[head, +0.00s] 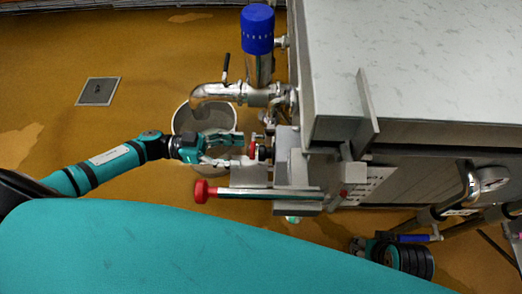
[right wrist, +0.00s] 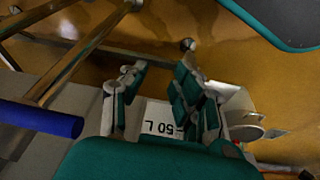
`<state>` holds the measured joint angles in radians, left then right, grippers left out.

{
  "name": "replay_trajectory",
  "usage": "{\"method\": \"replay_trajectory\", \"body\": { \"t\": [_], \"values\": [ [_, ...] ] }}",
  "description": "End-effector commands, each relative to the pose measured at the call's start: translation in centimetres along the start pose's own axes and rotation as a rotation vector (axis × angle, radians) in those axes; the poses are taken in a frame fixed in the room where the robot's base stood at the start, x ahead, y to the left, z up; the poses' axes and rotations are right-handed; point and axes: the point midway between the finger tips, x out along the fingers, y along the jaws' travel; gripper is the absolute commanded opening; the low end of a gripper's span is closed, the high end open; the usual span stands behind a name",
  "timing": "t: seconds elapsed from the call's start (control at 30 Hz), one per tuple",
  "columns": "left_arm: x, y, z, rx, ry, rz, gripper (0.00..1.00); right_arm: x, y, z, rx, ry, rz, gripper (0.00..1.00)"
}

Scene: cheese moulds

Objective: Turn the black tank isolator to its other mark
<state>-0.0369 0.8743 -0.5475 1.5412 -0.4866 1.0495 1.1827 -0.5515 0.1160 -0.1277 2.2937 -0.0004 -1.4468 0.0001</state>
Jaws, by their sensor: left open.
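A small black knob (head: 264,153) with a red part (head: 253,150) beside it sits on the grey bracket at the tank's left side; I take it for the isolator, but its marks are too small to read. My left gripper (head: 238,146) is open, its fingers pointing right, close to the red part and knob. I cannot tell whether they touch. My right gripper (right wrist: 158,85) is open and empty in the right wrist view, above a white "50 L" label (right wrist: 160,123). In the head view, only part of my right arm shows low at right.
The grey tank (head: 420,65) fills the right. A red-ended handle (head: 203,191) lies just below my left gripper. A steel pipe (head: 215,94) and blue-capped cylinder (head: 257,30) stand above it. A whitish bucket (head: 183,117) is behind the gripper. Brown floor lies open at left.

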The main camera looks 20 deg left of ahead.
Motion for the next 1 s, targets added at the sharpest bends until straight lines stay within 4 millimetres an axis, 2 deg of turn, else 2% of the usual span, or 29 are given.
{"method": "replay_trajectory", "body": {
  "t": [0.1, 0.33, 0.5, 0.77, 1.0],
  "values": [
    [2.7, 0.0, -0.1, 0.002, 0.005, 0.001, 0.63, -0.1, 0.0, 0.1, 0.0, -0.002, 0.0, 0.29],
    [6.0, 0.0, 0.0, 0.001, 0.002, 0.0, 0.63, -1.1, 0.0, -0.3, 0.001, 0.014, 0.0, 0.29],
    [7.0, 0.0, 0.0, 0.001, 0.001, -0.001, 0.63, -1.5, 0.0, -0.3, 0.001, 0.013, 0.0, 0.29],
    [7.1, 0.0, 0.0, 0.001, 0.0, -0.001, 0.63, -1.4, 0.0, -0.2, 0.001, 0.011, 0.0, 0.29],
    [7.0, 0.0, 0.0, 0.001, 0.0, -0.001, 0.33, -1.3, 0.0, -0.1, 0.002, 0.009, 0.0, 0.29]
  ]
}}
